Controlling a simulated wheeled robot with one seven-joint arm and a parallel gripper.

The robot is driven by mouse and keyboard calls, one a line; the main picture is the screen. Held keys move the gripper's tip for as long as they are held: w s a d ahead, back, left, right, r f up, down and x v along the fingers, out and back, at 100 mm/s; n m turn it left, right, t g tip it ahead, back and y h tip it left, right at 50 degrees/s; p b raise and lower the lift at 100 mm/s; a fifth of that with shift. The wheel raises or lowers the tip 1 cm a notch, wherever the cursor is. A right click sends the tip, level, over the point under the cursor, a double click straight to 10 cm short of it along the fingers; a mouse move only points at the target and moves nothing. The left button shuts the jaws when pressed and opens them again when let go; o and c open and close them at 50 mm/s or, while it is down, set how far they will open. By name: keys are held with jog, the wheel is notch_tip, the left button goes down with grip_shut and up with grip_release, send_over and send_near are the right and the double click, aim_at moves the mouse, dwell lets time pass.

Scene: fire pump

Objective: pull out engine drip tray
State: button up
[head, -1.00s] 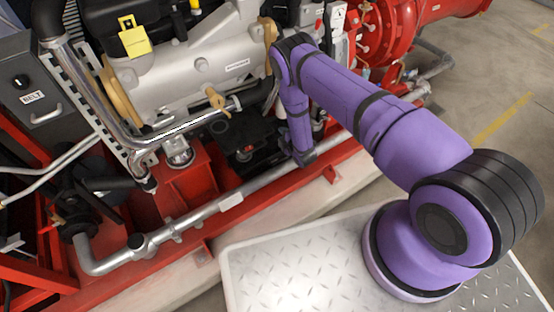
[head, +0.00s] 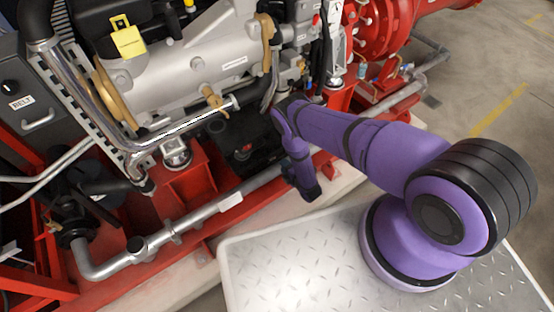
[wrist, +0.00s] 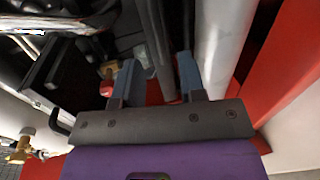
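A black, tray-like box (wrist: 75,70) with a dark handle (wrist: 58,122) on its front shows at the left of the wrist view; it appears to be the drip tray. In the head view a dark shape (head: 262,158) lies low under the engine, partly hidden by my arm. My gripper (wrist: 156,78) has its two blue-grey fingers spread apart, right of the black box and not touching the handle. Pipes show behind and between the fingers, with no held object visible. In the head view my gripper's end (head: 309,190) is by the lower frame rail; its fingers are not clear.
A long grey pipe (head: 215,207) runs along the red frame (head: 190,184) in front of the engine (head: 195,65); it passes close to my gripper. A yellow tag (head: 128,40) hangs on the engine. Open floor (head: 470,165) lies at the right.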

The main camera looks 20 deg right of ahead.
aim_at(277, 159)
jog(key=shift+x, duration=3.15)
grip_shut()
